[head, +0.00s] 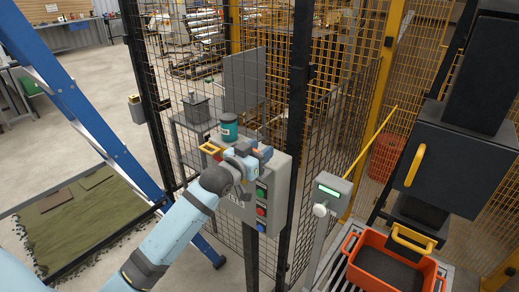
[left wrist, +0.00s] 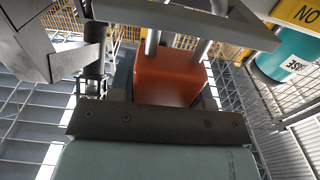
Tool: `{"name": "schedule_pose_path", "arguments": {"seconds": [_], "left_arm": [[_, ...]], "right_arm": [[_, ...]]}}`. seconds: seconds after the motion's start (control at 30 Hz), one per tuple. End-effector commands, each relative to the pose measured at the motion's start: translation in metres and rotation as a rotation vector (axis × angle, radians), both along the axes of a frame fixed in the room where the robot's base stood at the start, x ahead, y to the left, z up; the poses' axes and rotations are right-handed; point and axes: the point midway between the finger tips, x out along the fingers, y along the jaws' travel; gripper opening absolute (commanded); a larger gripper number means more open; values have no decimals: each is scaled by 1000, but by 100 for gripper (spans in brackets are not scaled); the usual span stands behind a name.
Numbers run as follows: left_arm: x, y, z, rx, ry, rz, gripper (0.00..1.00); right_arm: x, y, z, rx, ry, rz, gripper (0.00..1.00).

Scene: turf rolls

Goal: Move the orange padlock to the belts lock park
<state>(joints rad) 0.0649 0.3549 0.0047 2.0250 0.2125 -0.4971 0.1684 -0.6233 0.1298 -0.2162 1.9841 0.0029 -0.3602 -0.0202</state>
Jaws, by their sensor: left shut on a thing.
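The orange padlock (left wrist: 168,75) shows in the left wrist view, its body held between the jaws of my left gripper (head: 260,152). Its steel shackle (left wrist: 151,42) points to a grey bar (left wrist: 185,20) at the top of that view; I cannot tell whether it passes around the bar or stops beside it. In the head view my left gripper is at the upper part of a grey control box (head: 276,190) with coloured buttons, and hides most of the padlock. I cannot make out a label naming the belts lock park. My right gripper is out of view.
A teal cylinder (head: 228,127) stands close behind my left gripper; it also shows in the left wrist view (left wrist: 290,55). Mesh fencing and a dark post (head: 298,80) stand close by. A blue ladder (head: 85,110) is at left, an orange crate (head: 352,262) at lower right.

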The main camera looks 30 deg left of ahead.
Motion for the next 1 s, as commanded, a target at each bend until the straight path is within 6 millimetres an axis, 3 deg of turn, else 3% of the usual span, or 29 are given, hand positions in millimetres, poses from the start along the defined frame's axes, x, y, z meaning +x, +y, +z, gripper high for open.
{"name": "schedule_pose_path", "arguments": {"seconds": [0.93, 0.97, 1.0], "left_arm": [[0, 0, -24, 0, -1, 0, 18], [0, 0, -23, 0, -1, 0, 49], [0, 0, -23, 0, -1, 0, 58]], "right_arm": [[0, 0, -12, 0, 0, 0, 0], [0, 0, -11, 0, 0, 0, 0], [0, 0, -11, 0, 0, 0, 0]]}}
